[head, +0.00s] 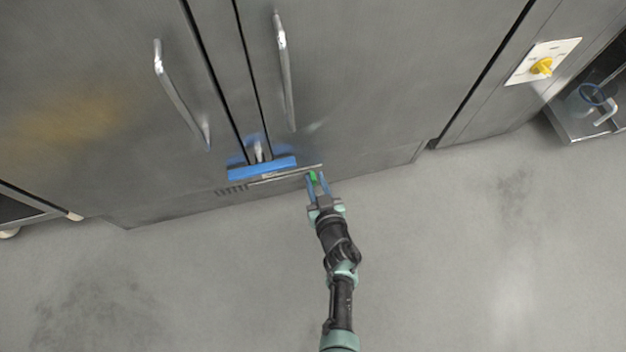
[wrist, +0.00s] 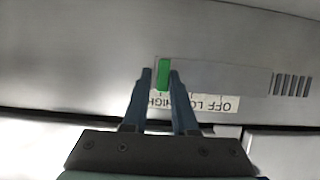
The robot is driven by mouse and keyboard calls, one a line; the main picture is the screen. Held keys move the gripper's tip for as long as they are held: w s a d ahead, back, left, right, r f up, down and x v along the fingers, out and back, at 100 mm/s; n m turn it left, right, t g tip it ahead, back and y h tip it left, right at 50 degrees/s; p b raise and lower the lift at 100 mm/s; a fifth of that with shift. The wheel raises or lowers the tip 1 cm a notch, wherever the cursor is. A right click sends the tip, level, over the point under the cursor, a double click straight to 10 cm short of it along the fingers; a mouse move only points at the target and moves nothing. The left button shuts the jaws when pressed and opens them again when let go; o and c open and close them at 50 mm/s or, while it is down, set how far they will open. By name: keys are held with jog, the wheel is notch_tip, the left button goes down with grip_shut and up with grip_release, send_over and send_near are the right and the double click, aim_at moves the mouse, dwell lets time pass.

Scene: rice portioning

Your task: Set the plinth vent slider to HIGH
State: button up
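The green vent slider (wrist: 164,75) sits at the left end of its track in the wrist view, above the HIGH end of the upside-down OFF/LOW/HIGH label (wrist: 222,103). In the head view the slider (head: 313,177) is at the right end of the vent strip, low on the cabinet. My gripper (wrist: 160,73) has one finger on each side of the slider. A gap shows on its left; the right finger is very close, and I cannot tell whether it touches. The gripper also shows in the head view (head: 317,177). The fingers hide part of the label.
Vent slots (wrist: 292,85) lie right of the track in the wrist view. In the head view a blue bar (head: 262,168) sits just above the strip, under two long door handles (head: 285,75). A yellow knob (head: 541,66) is at upper right. The floor (head: 450,250) is clear.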

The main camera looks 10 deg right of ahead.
jog(key=o, duration=0.3)
jog(key=shift+d, duration=0.15)
jog(key=p+v, duration=0.8)
jog(key=v, duration=0.5)
